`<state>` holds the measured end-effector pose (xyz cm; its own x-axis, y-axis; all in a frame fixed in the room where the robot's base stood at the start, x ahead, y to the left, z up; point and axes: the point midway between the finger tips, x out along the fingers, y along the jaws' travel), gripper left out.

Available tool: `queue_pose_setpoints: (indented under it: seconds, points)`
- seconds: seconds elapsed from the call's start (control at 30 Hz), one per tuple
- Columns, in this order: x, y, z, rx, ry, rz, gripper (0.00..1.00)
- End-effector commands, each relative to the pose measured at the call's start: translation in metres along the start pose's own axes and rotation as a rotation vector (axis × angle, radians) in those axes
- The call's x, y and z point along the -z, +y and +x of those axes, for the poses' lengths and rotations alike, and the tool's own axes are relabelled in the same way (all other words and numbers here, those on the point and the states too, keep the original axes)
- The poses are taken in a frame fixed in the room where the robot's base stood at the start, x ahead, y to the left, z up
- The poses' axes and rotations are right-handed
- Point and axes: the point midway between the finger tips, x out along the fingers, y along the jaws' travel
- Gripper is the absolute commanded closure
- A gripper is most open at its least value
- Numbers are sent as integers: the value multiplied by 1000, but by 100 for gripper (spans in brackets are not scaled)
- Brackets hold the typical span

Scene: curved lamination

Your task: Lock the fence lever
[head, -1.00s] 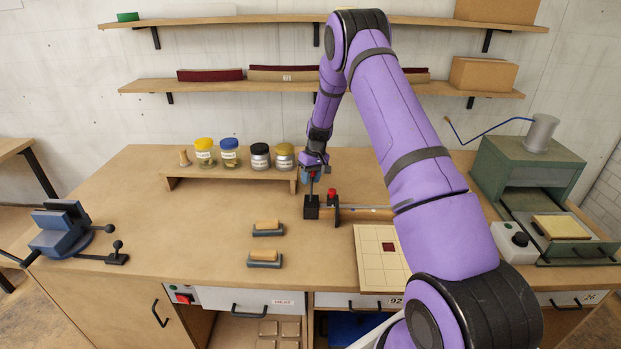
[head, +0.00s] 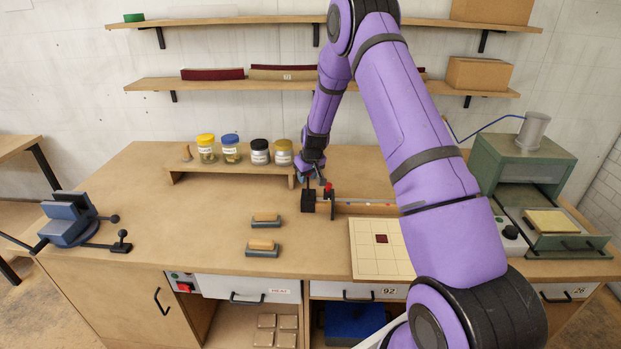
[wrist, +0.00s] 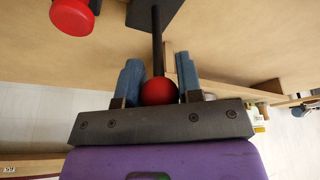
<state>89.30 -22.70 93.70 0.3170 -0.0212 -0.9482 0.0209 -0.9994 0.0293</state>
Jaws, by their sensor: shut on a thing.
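The fence lever is a black rod (wrist: 157,45) with a red ball knob (wrist: 159,91), rising from a black block (head: 308,200) at the left end of the fence rail (head: 365,208). In the wrist view my gripper (wrist: 158,88) has its blue fingers on either side of the ball, shut on it. The rod runs away from the fingers to the dark block (wrist: 155,12). In the head view my gripper (head: 311,180) is just above the block, and the ball is hidden there. A separate red knob (head: 328,186) stands just right of the block; it also shows in the wrist view (wrist: 72,16).
A low riser (head: 230,175) with several jars stands behind and left of my gripper. Two wood-handled blocks (head: 265,220) lie in front. A gridded board (head: 375,260) is to the right, a green press (head: 520,165) farther right, and a blue vise (head: 70,220) at far left.

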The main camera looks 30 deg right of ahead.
Motion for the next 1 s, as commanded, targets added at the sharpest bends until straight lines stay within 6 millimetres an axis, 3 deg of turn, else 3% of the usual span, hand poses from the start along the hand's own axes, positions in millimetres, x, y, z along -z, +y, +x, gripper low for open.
queue_pose_setpoints:
  seconds: [0.5,1.0]
  points:
    - [-17,-18,1,7,-10,-2,100]
    - [-21,-22,2,7,-9,-2,100]
